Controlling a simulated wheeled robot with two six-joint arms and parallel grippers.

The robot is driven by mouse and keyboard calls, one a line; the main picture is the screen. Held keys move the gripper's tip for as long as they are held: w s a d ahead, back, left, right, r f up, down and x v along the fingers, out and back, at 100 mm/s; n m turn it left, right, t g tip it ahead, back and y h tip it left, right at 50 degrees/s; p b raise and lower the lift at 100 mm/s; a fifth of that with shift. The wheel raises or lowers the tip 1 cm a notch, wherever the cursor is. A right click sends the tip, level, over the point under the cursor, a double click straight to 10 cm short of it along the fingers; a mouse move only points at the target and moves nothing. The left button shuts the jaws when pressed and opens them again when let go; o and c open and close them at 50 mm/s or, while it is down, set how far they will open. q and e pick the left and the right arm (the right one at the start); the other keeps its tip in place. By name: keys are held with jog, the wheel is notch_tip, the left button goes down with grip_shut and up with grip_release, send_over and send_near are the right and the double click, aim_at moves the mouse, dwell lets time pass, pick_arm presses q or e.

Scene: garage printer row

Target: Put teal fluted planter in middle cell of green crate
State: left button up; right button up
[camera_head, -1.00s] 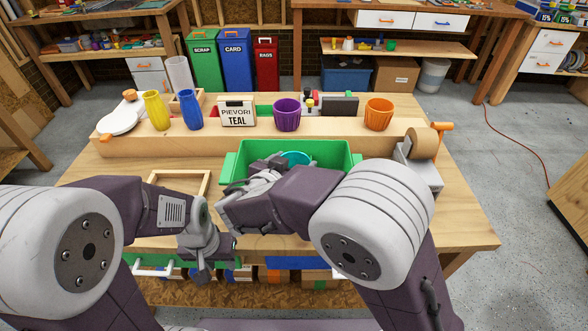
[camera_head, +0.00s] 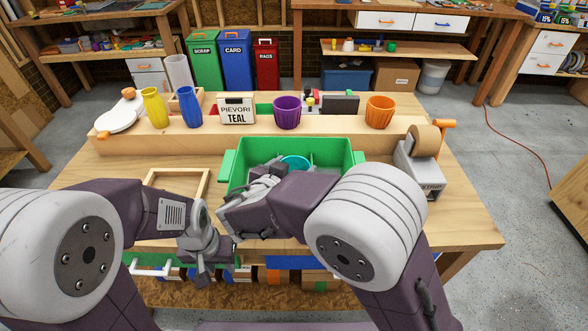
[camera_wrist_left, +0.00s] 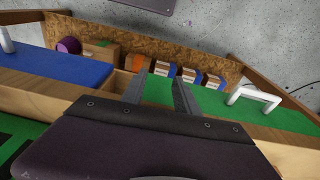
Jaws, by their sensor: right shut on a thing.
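The teal planter (camera_head: 296,161) shows only as a teal rim and inside, within the outline of the green crate (camera_head: 337,146) near its middle. My right gripper (camera_head: 278,167) is shut on it at its left side. The gripper and arm hide most of the planter and the crate's front, so I cannot tell whether it touches the crate floor. A divider shows just right of the planter. My left gripper (camera_head: 203,278) hangs at the table's front edge. In the left wrist view its fingers (camera_wrist_left: 160,92) are apart with nothing between them.
A wooden ledge behind the crate holds yellow (camera_head: 155,109) and blue (camera_head: 190,108) vases, a TEAL sign (camera_head: 237,111), purple (camera_head: 287,113) and orange (camera_head: 380,112) planters. A tape dispenser (camera_head: 420,170) stands right of the crate. An empty wooden frame (camera_head: 205,186) lies to its left.

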jog(key=shift+s+f+b, duration=0.25)
jog(key=shift+f+b, duration=0.1)
jog(key=shift+f, duration=0.45)
jog(key=o, duration=1.4)
jog(key=r+p, duration=0.1)
jog(key=p, duration=0.1)
jog(key=shift+r+p, duration=0.3)
jog(key=shift+s+a, duration=0.15)
jog(key=shift+a, duration=0.05)
jog(key=v, duration=1.1)
jog(key=shift+r, duration=0.4)
jog(key=shift+f, duration=0.1)
